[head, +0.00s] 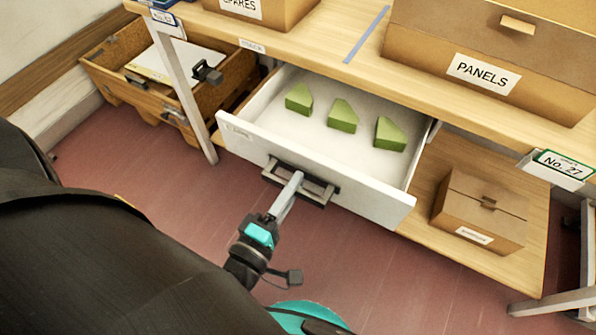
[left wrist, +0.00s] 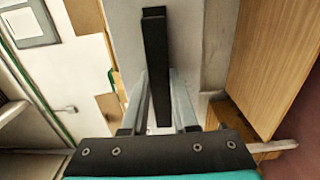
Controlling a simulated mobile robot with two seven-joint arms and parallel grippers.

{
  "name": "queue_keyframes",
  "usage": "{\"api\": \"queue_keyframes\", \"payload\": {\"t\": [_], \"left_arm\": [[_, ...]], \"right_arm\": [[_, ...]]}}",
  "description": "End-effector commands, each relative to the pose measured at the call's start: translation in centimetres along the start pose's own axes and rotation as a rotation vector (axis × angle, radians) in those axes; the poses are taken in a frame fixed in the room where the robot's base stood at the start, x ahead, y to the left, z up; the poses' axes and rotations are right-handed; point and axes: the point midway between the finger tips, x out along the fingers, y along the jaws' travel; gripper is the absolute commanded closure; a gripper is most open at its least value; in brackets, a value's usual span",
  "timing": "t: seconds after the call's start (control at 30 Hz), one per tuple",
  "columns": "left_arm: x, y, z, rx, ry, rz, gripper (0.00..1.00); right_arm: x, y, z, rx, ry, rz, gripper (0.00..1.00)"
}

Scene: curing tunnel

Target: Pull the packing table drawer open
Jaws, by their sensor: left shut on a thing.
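The packing table drawer (head: 275,148) is white and stands out from under the wooden table top, clearly open. Several green blocks (head: 342,115) lie inside it. Its dark handle (head: 324,194) is on the front panel. My left gripper (head: 294,180) is at this handle, with its fingers shut on it. In the left wrist view the dark handle bar (left wrist: 155,60) runs between the two grey fingers (left wrist: 160,100). My right gripper does not show in either view.
A box marked PANELS (head: 430,68) stands on the table top (head: 345,62). A smaller carton (head: 455,222) sits on the lower shelf (head: 520,262) to the right. A wooden crate (head: 105,75) stands at the left, beside a table leg (head: 180,85). The reddish floor before the drawer is clear.

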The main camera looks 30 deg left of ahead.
Motion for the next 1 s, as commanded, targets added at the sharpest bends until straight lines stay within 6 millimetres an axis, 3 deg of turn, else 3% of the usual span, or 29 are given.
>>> {"api": "queue_keyframes", "payload": {"t": [0.3, 0.33, 0.6, 1.0], "left_arm": [[-0.07, -0.01, 0.06, 0.0, -0.001, 0.0, 1.0], [-0.06, -0.01, 0.06, 0.0, -0.001, 0.0, 0.72], [-0.03, 0.0, 0.03, 0.0, 0.0, 0.0, 0.43], [-0.03, 0.0, 0.01, 0.0, 0.0, 0.0, 0.43]], "right_arm": [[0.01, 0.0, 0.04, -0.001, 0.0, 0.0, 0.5], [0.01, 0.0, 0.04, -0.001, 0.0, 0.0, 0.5], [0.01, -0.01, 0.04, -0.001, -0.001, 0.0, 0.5], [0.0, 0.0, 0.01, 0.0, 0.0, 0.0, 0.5]]}}
